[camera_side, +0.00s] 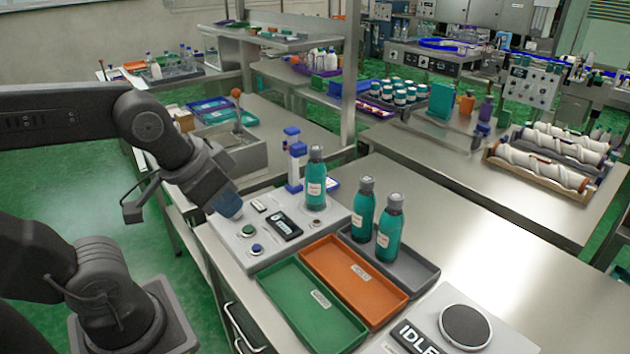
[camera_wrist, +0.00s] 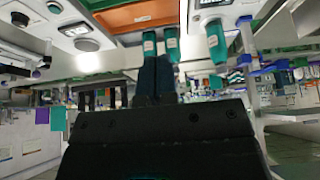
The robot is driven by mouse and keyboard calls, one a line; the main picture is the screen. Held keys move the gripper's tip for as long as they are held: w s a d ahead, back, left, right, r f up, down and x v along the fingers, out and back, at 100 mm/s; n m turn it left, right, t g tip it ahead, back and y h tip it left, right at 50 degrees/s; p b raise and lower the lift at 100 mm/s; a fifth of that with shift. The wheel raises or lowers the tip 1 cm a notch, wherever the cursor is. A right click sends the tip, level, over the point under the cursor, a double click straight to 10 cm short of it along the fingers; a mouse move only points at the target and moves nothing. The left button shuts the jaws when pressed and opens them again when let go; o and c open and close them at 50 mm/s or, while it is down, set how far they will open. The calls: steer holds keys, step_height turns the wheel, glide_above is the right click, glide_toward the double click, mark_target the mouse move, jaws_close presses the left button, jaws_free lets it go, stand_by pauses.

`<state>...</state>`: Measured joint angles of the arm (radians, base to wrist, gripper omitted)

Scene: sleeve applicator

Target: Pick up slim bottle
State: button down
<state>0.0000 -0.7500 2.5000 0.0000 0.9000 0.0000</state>
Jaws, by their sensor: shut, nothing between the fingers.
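Three similar slim teal bottles with grey caps and white labels stand upright. One bottle (camera_side: 315,185) is on the grey applicator unit (camera_side: 268,262). The other two, a left bottle (camera_side: 363,212) and a right bottle (camera_side: 389,232), stand close together in the grey tray (camera_side: 408,270). I cannot tell which one the task means. My gripper (camera_side: 228,205) is shut and empty, left of the applicator bottle and apart from all three. The wrist view shows the bottles upside down beyond my dark shut fingers (camera_wrist: 155,72).
An orange tray (camera_side: 345,280) and a green tray (camera_side: 300,305) lie empty in front of the applicator. A white unit marked IDLE (camera_side: 450,325) with a round dark pad is at the front right. A blue-topped post (camera_side: 294,160) stands behind the applicator.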

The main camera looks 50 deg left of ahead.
steer(key=c, duration=1.8)
jaws_free()
steer(key=o, duration=1.2)
steer(key=shift+o, duration=0.2)
step_height(320, 180, up, 4)
steer(key=n+g+y, duration=0.5)
steer(key=n, duration=1.2)
glide_above(318, 149)
steer(key=d, duration=0.4)
steer(key=x, duration=1.2)
steer(key=shift+s+d+f, duration=0.1)
steer(key=shift+s+f, duration=0.2)
steer(key=shift+f, duration=0.2)
